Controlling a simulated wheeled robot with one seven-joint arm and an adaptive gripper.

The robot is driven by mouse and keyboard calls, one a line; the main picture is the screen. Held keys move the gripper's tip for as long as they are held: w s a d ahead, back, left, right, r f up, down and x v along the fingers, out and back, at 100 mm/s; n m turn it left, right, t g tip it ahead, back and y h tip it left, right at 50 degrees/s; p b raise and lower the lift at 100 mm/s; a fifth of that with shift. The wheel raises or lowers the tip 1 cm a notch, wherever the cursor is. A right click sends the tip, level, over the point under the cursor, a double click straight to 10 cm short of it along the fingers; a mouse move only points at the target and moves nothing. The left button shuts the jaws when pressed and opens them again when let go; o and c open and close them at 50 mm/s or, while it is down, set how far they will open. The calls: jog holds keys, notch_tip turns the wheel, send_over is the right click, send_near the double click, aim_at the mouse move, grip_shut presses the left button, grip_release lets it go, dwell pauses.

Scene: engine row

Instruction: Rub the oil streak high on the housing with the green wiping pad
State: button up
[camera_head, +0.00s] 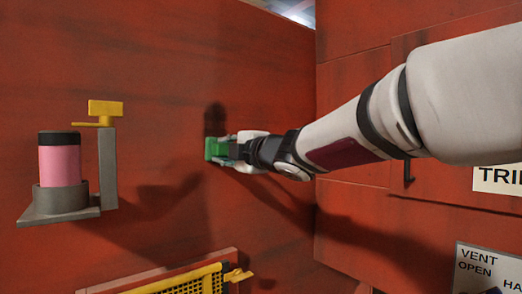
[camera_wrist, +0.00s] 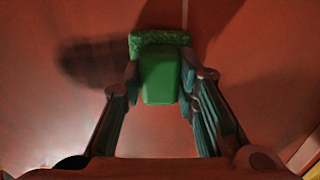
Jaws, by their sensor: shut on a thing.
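My gripper (camera_head: 228,149) is shut on the green wiping pad (camera_head: 211,149). In the wrist view the pad (camera_wrist: 160,75) sits between the two fingers (camera_wrist: 160,100), its rough wider face turned toward the wall. The red housing wall (camera_head: 160,80) lies directly behind the pad; I cannot tell for sure whether they touch. A dark, soft-edged oil streak (camera_head: 214,116) shows on the wall just above the pad. In the wrist view a dark patch (camera_wrist: 88,62) lies left of the pad, seemingly the same streak. The pad may hide part of it.
A grey bracket (camera_head: 108,170) with a pink cylinder (camera_head: 60,163) and a yellow lever (camera_head: 104,108) juts out at left. A yellow mesh guard (camera_head: 190,283) is below. Red panels with a dark handle (camera_head: 409,171) and signs (camera_head: 490,268) stand at right. Wall around the pad is clear.

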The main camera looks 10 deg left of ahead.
jog(key=shift+w+d+r+p, duration=1.1)
jog(key=shift+w+d+r, duration=0.2)
jog(key=shift+w+r, duration=0.2)
jog(key=shift+s+a+f, duration=0.1)
jog(key=shift+s+a, duration=1.35)
jog(key=shift+a, duration=0.05)
